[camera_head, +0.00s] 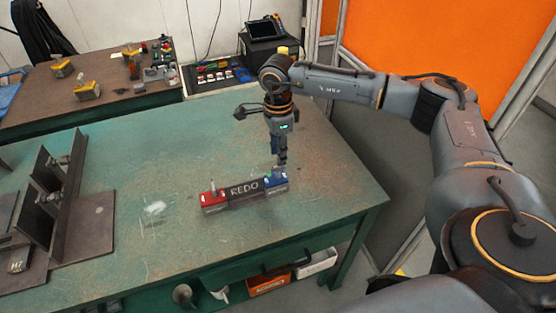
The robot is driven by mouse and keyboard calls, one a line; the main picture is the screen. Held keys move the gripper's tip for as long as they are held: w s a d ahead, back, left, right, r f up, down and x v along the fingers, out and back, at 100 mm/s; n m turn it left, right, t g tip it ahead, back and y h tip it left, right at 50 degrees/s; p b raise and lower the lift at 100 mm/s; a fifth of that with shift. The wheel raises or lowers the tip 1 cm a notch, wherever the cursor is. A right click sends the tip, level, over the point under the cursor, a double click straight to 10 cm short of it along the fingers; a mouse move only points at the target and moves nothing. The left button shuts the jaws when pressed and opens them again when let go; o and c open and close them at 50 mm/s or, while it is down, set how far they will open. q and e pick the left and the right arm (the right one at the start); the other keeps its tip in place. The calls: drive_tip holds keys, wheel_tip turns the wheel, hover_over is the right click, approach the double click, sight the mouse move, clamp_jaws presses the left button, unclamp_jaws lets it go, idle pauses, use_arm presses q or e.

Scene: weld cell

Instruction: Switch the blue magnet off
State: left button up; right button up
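The blue magnet (276,184) sits at the right end of a dark plate marked REDO (244,190) on the green table. A red magnet (213,200) with a small upright lever sits at the left end of the plate. My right gripper (281,163) points down at the top of the blue magnet, touching it or just above it; I cannot tell which. Its fingers look narrow and close together, too small to tell whether they are open or shut. The gripper partly hides the blue magnet's lever. My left gripper is not in view.
Dark angled steel plates with clamps (65,190) stand on the left of the green table (150,160). A row of colored items (215,72) and a black box with a screen (265,30) are behind. The table between the plates and the magnets is clear.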

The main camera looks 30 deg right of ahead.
sight(278, 171)
drive_tip(key=shift+f, duration=2.4)
clamp_jaws()
